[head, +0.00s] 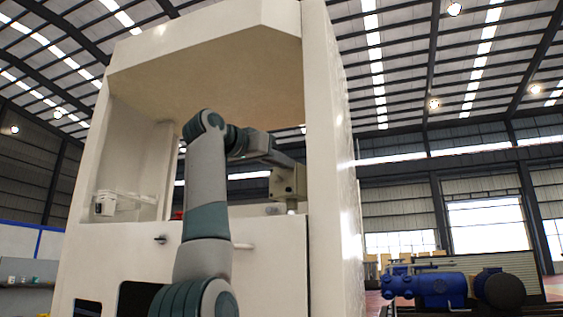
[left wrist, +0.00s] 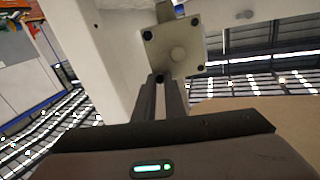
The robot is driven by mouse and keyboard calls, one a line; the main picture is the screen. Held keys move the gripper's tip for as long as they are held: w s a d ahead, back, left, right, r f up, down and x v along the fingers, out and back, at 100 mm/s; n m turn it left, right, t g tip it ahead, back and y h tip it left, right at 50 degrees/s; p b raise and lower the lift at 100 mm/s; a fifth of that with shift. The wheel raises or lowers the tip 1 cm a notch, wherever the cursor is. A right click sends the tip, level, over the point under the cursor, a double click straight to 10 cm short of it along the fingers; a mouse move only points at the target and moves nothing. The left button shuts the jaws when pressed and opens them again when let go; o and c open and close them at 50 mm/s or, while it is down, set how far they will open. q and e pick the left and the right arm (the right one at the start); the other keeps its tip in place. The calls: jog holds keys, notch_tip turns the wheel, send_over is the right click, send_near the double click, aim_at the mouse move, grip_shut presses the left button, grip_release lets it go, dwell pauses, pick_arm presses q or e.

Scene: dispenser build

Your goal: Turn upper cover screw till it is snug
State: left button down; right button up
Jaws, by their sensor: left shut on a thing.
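In the head view, a beige block (head: 288,182) hangs in the dispenser's opening. The upper cover screw (left wrist: 159,79) shows as a dark head at the plate's edge nearest my fingers. My left gripper (left wrist: 160,82) has its two fingers close together with their tips at that screw, shut on it. In the head view the left gripper's tips are hard to make out. My right gripper is in neither view.
The cream dispenser cabinet (head: 325,130) surrounds the opening that my left arm reaches into. Blue machinery (head: 425,284) stands at the right, outside the cabinet.

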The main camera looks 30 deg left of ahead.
pick_arm(q)
jog(key=shift+w+f+m, duration=0.1)
jog(key=shift+f+m, duration=0.05)
jog(key=shift+m, duration=0.45)
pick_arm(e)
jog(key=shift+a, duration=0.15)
pick_arm(q)
jog(key=c, duration=1.8)
grip_release()
pick_arm(e)
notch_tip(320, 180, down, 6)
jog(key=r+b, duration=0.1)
jog(key=b, duration=0.5)
pick_arm(q)
jog(key=s, duration=0.5)
jog(key=s+a, duration=0.1)
jog(key=s, duration=0.5)
jog(key=s+a+b, duration=0.1)
jog(key=s, duration=0.5)
jog(key=shift+s, duration=0.15)
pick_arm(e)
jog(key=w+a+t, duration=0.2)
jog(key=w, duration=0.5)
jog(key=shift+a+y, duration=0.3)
